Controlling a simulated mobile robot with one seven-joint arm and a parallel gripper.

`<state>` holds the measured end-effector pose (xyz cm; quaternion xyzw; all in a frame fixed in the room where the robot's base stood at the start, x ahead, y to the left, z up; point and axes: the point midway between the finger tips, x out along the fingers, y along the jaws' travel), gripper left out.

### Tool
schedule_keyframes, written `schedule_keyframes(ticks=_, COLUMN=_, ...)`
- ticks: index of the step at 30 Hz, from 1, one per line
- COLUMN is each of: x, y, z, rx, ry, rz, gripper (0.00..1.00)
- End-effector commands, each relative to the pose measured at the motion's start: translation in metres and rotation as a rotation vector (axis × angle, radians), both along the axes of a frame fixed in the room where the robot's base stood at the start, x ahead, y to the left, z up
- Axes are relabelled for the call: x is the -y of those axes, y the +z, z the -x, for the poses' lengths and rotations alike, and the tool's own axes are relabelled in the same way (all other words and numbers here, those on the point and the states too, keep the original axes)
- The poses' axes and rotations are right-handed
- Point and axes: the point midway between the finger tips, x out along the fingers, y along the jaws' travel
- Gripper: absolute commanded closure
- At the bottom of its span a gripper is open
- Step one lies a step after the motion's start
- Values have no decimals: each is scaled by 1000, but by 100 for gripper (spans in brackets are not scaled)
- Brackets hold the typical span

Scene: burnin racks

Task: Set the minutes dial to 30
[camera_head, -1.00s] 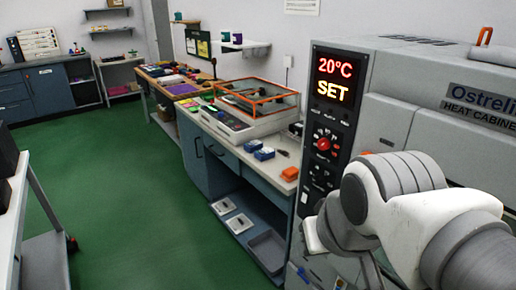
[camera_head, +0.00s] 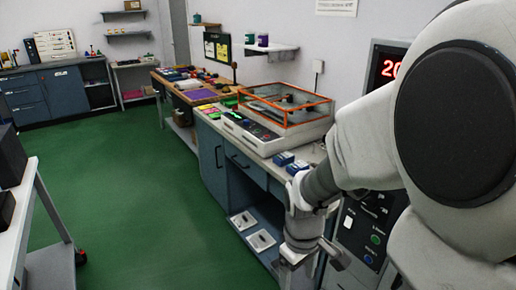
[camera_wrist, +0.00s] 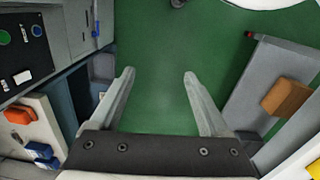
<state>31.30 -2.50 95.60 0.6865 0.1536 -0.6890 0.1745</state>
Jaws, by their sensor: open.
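The heat cabinet's dark control panel (camera_head: 362,228) stands at the right in the head view. My arm covers most of it, and no minutes dial can be made out. Part of a red display (camera_head: 388,68) shows at its top, and a green button (camera_head: 375,239) and a blue button (camera_head: 368,259) show low down. The panel's lower part (camera_wrist: 22,62) is also at the upper left of the wrist view. My gripper (camera_wrist: 159,75) is open and empty, its fingers over green floor, apart from the panel.
A bench (camera_head: 232,152) runs along the left of the cabinet, bearing a device with an orange-framed clear cover (camera_head: 285,103). Blue boxes (camera_wrist: 40,152) and an orange item (camera_wrist: 18,115) lie near the panel. A cart (camera_head: 38,215) stands at the left. Green floor (camera_head: 130,190) between is clear.

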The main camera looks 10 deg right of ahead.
Motion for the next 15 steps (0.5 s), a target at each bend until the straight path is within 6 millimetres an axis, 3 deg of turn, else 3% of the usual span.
schedule_keyframes(ticks=1, x=5, y=-22, z=0, rx=-40, ry=37, rz=33, gripper=20)
schedule_keyframes(ticks=6, x=27, y=-72, z=0, rx=-145, ry=164, rz=147, gripper=20)
schedule_keyframes(ticks=15, x=83, y=-130, z=-2, rx=-319, ry=417, rz=408, gripper=20)
